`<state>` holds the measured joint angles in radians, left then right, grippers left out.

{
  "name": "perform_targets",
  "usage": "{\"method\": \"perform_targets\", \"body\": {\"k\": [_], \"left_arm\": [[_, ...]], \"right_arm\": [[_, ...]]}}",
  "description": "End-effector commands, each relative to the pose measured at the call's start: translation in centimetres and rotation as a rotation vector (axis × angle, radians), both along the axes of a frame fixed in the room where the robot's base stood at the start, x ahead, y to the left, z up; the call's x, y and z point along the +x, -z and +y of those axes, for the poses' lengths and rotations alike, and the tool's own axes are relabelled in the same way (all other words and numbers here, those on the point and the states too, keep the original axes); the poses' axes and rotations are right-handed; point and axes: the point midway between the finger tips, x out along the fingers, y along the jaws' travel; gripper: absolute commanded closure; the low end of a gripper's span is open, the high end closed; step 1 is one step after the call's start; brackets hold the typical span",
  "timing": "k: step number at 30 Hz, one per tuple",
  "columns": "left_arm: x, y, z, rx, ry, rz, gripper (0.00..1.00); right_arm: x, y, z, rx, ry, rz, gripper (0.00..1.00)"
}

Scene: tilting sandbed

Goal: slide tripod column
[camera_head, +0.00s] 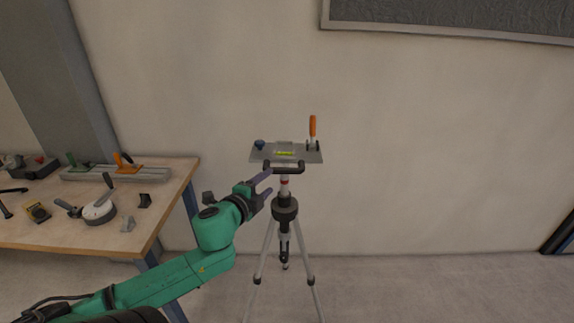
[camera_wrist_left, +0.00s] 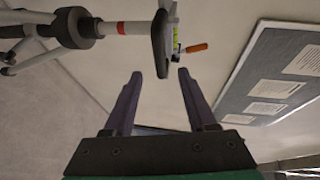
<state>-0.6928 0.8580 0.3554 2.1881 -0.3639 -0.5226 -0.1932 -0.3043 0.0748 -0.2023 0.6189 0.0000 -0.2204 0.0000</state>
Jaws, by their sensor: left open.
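The tripod (camera_head: 285,213) stands upright on the floor, its legs spread. Its light column (camera_head: 284,187) with a red band rises from the dark collar to a dark handle bar (camera_head: 289,168) under a grey top plate (camera_head: 313,155). The plate carries a yellow-green level, a blue knob and an orange handle. My left gripper (camera_head: 268,184) is open and empty, just left of the column below the plate. In the left wrist view the column (camera_wrist_left: 128,28) and handle bar (camera_wrist_left: 160,45) lie beyond the open fingertips (camera_wrist_left: 160,75). My right gripper is not in view.
A wooden workbench (camera_head: 160,190) at the left holds several tools, including a long float with a green and an orange clamp (camera_head: 115,173). A plain wall is behind the tripod. The floor (camera_head: 420,285) to the right is clear. A dark framed panel (camera_head: 450,18) hangs above.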

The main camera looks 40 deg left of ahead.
Motion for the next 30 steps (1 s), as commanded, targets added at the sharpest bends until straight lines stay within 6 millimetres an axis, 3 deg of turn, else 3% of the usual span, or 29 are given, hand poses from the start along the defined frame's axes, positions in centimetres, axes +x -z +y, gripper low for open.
{"method": "perform_targets", "body": {"k": [8, 18, 24, 30], "left_arm": [[5.4, 0.9, 1.5, 0.0, -0.004, -0.006, 0.43], [10.7, 2.0, 2.9, -0.004, -0.006, -0.003, 0.43], [12.6, 2.5, 3.4, -0.004, -0.005, -0.001, 0.43], [12.8, 2.6, 3.4, -0.003, -0.003, 0.001, 0.43]], "right_arm": [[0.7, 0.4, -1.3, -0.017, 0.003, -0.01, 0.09], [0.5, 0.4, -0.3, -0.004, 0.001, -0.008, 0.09], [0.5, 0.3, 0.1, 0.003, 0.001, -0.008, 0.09], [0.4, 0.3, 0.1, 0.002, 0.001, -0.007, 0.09]]}}
